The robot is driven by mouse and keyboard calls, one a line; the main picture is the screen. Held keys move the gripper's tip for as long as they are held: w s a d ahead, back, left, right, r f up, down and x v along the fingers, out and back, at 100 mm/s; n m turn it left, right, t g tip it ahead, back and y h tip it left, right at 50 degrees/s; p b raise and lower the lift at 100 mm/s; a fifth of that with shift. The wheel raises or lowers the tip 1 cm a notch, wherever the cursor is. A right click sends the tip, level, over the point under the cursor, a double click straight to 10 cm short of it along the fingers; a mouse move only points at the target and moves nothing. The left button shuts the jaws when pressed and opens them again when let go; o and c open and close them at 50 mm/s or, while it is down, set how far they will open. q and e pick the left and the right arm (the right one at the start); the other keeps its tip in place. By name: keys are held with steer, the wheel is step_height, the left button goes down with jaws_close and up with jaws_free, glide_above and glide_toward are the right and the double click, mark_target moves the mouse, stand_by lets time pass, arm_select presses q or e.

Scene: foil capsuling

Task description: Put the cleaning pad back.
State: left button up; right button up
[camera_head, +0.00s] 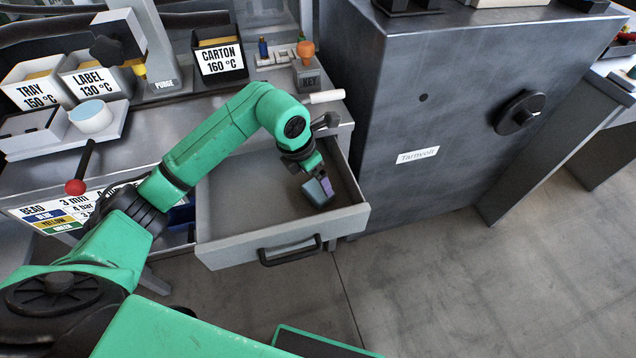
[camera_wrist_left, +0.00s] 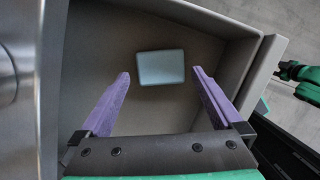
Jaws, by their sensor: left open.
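The cleaning pad appears to be a pale blue-grey block (camera_wrist_left: 161,68) in the wrist view, inside the open grey drawer (camera_head: 283,237). It lies between and slightly beyond the purple fingertips of my left gripper (camera_wrist_left: 160,76), with a gap on each side. In the head view my left gripper (camera_head: 321,188) reaches down into the right part of the drawer, and a blue-grey face (camera_head: 315,192) shows at its fingers. The gripper is open. I cannot tell whether the pad rests on the drawer floor. My right gripper is not in view.
The drawer's front has a black handle (camera_head: 290,251). A dark metal cabinet (camera_head: 440,95) stands close on the right. On the bench are the labelled bins, such as the carton bin (camera_head: 220,62), and a red-knobbed lever (camera_head: 76,186). The drawer's left part is clear.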

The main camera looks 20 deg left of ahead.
arm_select(q)
steer(key=v, duration=0.7)
steer(key=shift+r, duration=0.3)
steer(key=shift+s+a, duration=0.1)
